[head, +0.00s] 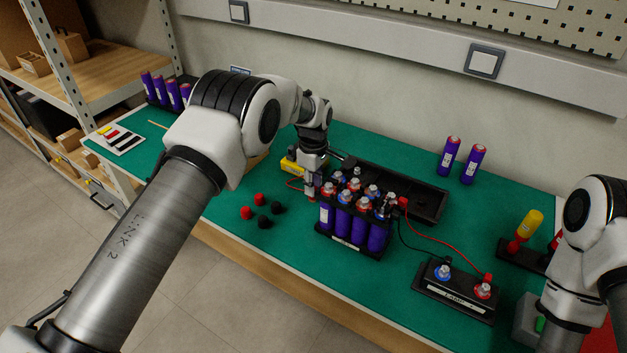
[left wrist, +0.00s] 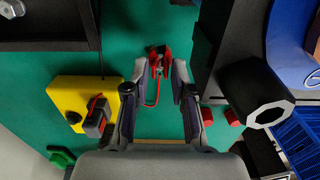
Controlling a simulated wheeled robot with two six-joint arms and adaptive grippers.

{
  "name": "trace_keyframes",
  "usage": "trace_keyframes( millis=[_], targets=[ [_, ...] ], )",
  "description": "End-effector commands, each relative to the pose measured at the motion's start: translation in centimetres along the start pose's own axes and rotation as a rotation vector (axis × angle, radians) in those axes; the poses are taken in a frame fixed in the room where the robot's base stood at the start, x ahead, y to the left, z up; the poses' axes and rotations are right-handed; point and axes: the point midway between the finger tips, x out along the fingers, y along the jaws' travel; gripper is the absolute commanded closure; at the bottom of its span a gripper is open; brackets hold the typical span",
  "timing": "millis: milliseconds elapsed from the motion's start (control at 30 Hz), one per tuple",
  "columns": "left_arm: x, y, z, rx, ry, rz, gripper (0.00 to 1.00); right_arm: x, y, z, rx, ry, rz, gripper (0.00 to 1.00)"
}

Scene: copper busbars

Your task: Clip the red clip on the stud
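The battery pack (head: 347,238) of purple cells stands on the green table, with red and blue collared metal studs (head: 349,201) on top. My left gripper (head: 310,190) points down beside the pack's left end. A red lead loops from the clip. A large dark nut-like stud (left wrist: 258,92) is close to the right of the fingers, apart from the clip. The right gripper is out of view.
A yellow box (head: 291,166) lies behind the left gripper. Red and black caps (head: 247,212) lie left of the pack. A black tray (head: 425,198) lies behind it. A lamp block (head: 455,293) with red and black leads stands to the right. Two purple cells (head: 449,157) stand farther back.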

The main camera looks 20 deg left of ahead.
Motion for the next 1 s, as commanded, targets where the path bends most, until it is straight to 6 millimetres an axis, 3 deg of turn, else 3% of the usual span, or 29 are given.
trace_keyframes(
  millis=[133, 200, 433, 767, 1000],
  targets=[
    [-0.1, 0.0, 0.0, 0.000, 0.000, 0.000, 0.75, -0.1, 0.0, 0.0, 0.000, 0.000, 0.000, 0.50],
    [-0.1, 0.0, 0.0, 0.000, 0.000, 0.000, 1.00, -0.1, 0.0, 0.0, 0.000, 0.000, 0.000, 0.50],
    [-0.4, 0.0, 0.0, 0.000, 0.000, 0.001, 1.00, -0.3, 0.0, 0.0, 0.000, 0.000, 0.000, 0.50],
    [-4.1, 0.0, 0.0, 0.000, 0.000, 0.001, 1.00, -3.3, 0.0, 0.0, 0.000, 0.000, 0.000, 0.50],
    [-4.0, 0.0, 0.0, 0.000, 0.000, 0.000, 1.00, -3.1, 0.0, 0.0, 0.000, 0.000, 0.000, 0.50]
  ],
)
